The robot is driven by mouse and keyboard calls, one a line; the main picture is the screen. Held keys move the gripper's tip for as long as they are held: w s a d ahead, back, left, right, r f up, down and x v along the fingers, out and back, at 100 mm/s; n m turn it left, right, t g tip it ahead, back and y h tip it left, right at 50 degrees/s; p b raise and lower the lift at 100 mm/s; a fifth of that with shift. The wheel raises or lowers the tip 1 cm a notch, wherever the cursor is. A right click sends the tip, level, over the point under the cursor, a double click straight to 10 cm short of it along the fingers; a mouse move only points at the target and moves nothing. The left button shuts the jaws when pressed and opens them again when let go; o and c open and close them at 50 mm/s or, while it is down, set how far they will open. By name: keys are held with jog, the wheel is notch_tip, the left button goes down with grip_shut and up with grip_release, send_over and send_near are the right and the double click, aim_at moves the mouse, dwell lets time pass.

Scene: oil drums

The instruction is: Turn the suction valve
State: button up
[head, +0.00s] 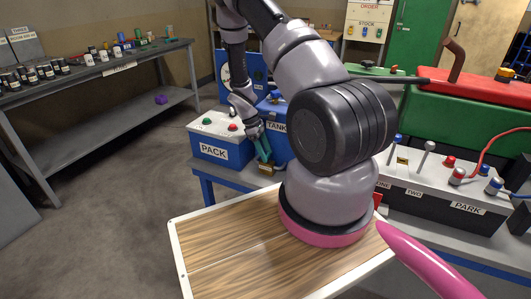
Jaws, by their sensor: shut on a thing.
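My gripper (263,150), with teal fingers, points down at the front of the blue box labelled TANK (278,143). Its fingertips are at a small brass-coloured fitting (266,168) near the edge of the workbench, and the gripper is shut on it. The fitting is small and partly covered by the fingers, so I cannot tell how its handle is turned. No label naming the suction valve is readable in the head view. My arm hides much of the bench to the right of the TANK box.
The PARK box (438,188), with levers and knobs, is at the right. A green and red machine (470,115) stands behind it. A grey shelf (110,78) holds several small items. The left floor is clear.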

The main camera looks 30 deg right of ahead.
jog(key=o, duration=1.4)
jog(key=shift+c, duration=0.2)
